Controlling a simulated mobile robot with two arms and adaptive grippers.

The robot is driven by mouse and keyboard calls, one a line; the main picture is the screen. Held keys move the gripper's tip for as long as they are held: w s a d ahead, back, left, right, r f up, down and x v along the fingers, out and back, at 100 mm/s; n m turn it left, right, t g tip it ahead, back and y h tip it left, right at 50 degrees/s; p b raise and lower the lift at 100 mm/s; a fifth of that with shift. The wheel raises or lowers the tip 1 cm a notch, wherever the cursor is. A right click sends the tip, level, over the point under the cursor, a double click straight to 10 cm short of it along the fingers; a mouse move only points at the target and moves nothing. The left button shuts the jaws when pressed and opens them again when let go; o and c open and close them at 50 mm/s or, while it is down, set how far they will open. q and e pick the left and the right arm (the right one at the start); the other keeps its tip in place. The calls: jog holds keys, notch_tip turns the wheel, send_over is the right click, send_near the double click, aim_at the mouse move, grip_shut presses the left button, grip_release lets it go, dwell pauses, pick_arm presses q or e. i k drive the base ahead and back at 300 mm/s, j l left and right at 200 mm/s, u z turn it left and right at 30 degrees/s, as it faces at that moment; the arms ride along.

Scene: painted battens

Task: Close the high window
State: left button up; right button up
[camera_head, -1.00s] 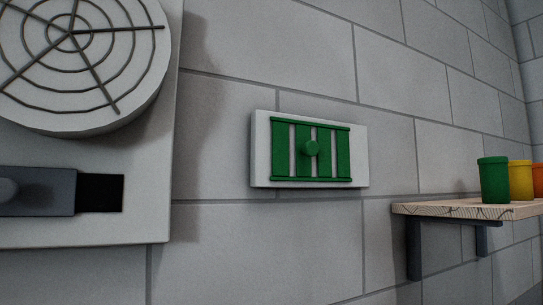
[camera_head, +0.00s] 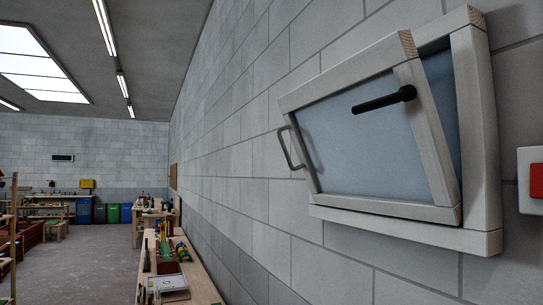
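The high window (camera_head: 375,130) is on the grey block wall at the right. Its pale wooden sash (camera_head: 345,70) stands open, tilted out from the fixed frame (camera_head: 475,130). The gap at its right side is wide at the top and narrows to the bottom edge, where sash and frame meet. A black bar handle (camera_head: 385,99) sticks out near the sash's upper right. A bent grey metal handle (camera_head: 291,148) is at its left side. Neither of my grippers is in view.
A white box with a red button (camera_head: 536,181) is on the wall right of the window. A long workbench (camera_head: 185,270) with tools runs along the wall below. Open floor (camera_head: 90,265) lies to the left, with shelves and bins (camera_head: 105,213) at the far wall.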

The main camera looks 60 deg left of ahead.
aim_at(395, 161)
jog(key=k+u, duration=0.1)
jog(key=u, duration=0.9)
jog(key=k+j+u, duration=0.1)
jog(key=u, duration=0.4)
